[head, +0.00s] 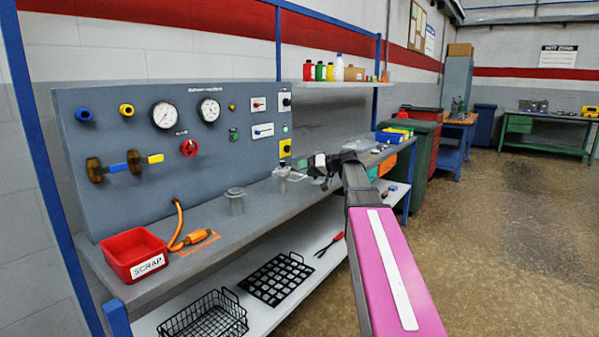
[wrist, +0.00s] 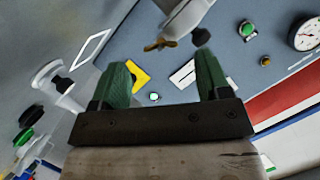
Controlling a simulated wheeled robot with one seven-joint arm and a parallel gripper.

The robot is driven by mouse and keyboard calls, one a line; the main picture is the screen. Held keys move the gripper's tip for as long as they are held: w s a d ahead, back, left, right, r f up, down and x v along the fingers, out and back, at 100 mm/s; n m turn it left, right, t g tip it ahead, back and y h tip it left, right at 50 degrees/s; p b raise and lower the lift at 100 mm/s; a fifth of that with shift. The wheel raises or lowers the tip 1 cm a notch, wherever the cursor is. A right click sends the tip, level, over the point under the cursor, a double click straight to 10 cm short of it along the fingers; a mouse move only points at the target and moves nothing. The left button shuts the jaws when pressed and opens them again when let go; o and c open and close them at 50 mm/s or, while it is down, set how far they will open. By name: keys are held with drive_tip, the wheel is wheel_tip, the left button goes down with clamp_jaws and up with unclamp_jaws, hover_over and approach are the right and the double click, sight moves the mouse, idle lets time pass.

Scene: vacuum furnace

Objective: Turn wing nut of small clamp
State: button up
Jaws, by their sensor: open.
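My gripper (wrist: 163,74) is open in the wrist view, with its two green fingers apart and nothing between them. Beyond the fingertips, at the top, a grey metal piece (wrist: 190,14) carries a brass-coloured winged part (wrist: 160,43), which looks like the wing nut of the small clamp. A dark rounded part (wrist: 201,37) sits beside it. The brass part lies ahead of the fingers and appears apart from them. In the head view my gripper (head: 318,162) is over the bench, small and partly hidden by my arm. A small pale fitting (head: 283,171) shows left of it; the wing nut cannot be made out there.
The grey gauge panel (head: 215,165) stands behind the bench (head: 205,243). A lidded grey container (head: 235,200), a red scrap bin (head: 134,254) and an orange-handled tool (head: 195,238) occupy the bench's left part. A white flanged fitting (wrist: 48,74) is left of the fingers in the wrist view.

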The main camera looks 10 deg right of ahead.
sight(296, 170)
drive_tip(key=shift+x, duration=1.8)
drive_tip(key=c, duration=0.9)
drive_tip(key=shift+c, duration=0.2)
drive_tip(key=m+y, duration=0.2)
drive_tip(key=m, duration=0.2)
drive_tip(key=shift+d+f+g, duration=0.1)
drive_tip(key=shift+g, duration=0.3)
drive_tip(key=m+y, duration=0.2)
drive_tip(key=m, duration=0.2)
drive_tip(key=shift+f, duration=0.1)
drive_tip(key=shift+m, duration=0.4)
